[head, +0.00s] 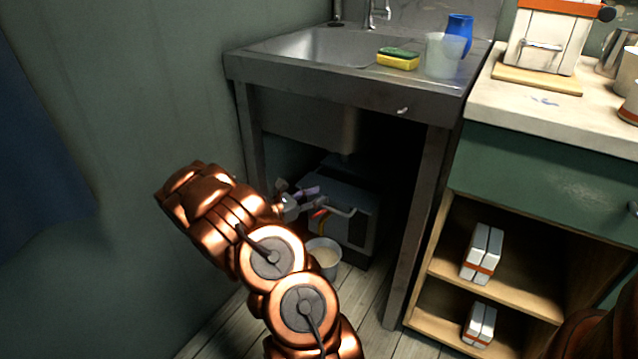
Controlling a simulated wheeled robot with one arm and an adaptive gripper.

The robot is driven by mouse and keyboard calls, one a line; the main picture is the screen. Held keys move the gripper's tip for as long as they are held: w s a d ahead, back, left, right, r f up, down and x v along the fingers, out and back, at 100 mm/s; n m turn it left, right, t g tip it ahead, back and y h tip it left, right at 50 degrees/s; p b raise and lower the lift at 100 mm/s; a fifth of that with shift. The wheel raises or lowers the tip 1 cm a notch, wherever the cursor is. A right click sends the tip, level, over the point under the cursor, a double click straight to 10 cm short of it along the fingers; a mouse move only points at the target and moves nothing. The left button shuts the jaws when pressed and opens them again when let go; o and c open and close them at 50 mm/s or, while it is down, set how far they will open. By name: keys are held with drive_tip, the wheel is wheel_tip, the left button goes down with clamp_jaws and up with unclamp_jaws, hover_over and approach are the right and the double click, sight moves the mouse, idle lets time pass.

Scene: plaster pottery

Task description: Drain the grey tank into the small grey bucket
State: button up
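The grey tank (358,192) is a boxy container on the floor under the sink, with a pale curved handle or pipe on its front. A small orange and yellow part and a purple part show at its left front, partly hidden. The small grey bucket (334,272) stands on the floor just in front of the tank, partly covered by my arm. Its inside looks pale cream; I cannot tell whether that is liquid. My gripper (300,207) is small and dark beside the tank's left front, near the purple part. Its fingers are too unclear to read.
The metal sink (310,48) stands above, its legs framing the tank. A sponge (398,60), a translucent cup (444,56) and a blue cup (461,28) are on its top. A green cabinet (550,180) with open shelves is at right. A wall closes the left.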

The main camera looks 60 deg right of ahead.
sight(320, 214)
drive_tip(key=s+a+r+m+g+y+p, duration=0.1)
drive_tip(key=s+a+r+m+p, duration=0.1)
drive_tip(key=r, duration=0.5)
drive_tip(key=shift+s+a+r+m+y, duration=0.2)
drive_tip(key=shift+s+a+m+y, duration=0.2)
drive_tip(key=shift+s+a+m, duration=0.4)
drive_tip(key=shift+s+a, duration=0.1)
